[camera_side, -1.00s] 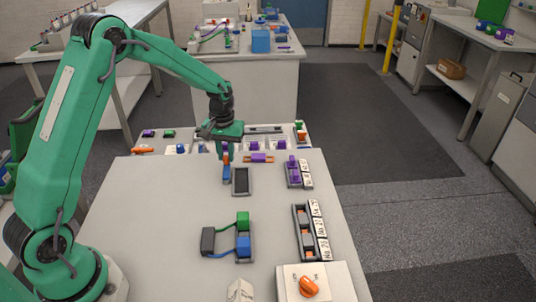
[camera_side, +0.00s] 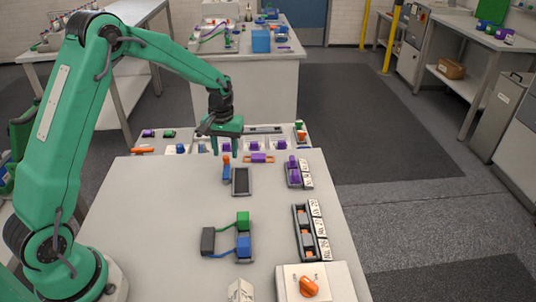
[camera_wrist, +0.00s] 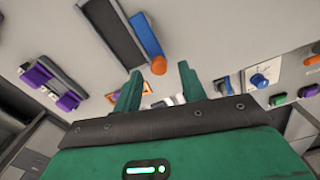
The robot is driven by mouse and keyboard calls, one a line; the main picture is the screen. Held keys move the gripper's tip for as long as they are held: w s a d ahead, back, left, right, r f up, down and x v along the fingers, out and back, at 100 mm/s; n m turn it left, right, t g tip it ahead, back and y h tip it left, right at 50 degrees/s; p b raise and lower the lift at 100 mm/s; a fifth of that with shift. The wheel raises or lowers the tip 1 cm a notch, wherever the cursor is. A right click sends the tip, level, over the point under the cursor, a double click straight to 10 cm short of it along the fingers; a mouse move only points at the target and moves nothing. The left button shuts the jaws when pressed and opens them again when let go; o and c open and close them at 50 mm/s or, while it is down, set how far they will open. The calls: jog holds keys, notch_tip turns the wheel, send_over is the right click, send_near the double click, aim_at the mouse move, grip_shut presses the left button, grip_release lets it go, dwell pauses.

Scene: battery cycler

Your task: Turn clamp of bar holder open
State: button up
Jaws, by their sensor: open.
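A dark, empty, recessed bar holder (camera_side: 241,182) lies on the near table; it also shows in the wrist view (camera_wrist: 112,30). Along its side is a blue lever (camera_side: 226,173) with an orange end (camera_side: 226,159), which looks like the clamp. In the wrist view the blue lever (camera_wrist: 146,33) runs beside the holder, and its orange end (camera_wrist: 159,65) appears between my fingertips. My gripper (camera_side: 226,153) is open and empty, fingers pointing down, over the lever's far end. In the wrist view both fingers of my gripper (camera_wrist: 159,72) stand apart. Whether they touch the lever I cannot tell.
A purple bar in an orange-ended holder (camera_side: 258,158) lies just right of my gripper. Purple blocks (camera_side: 293,172) stand further right. A green and blue wired unit (camera_side: 241,236) and an orange knob (camera_side: 309,287) are nearer. The table's left side is clear.

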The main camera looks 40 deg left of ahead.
aim_at(225, 157)
jog(key=shift+r, duration=3.2)
jog(key=s+d+r+m+t, duration=0.3)
jog(key=s+d+r, duration=0.2)
jog(key=s+r, duration=0.65)
jog(key=s+d+r+m+t, duration=0.1)
jog(key=s+d+m+t, duration=0.1)
jog(key=s, duration=1.3)
jog(key=shift+d+r+m+t, duration=0.2)
jog(key=shift+d+m+t, duration=0.1)
jog(key=shift+d+m, duration=0.35)
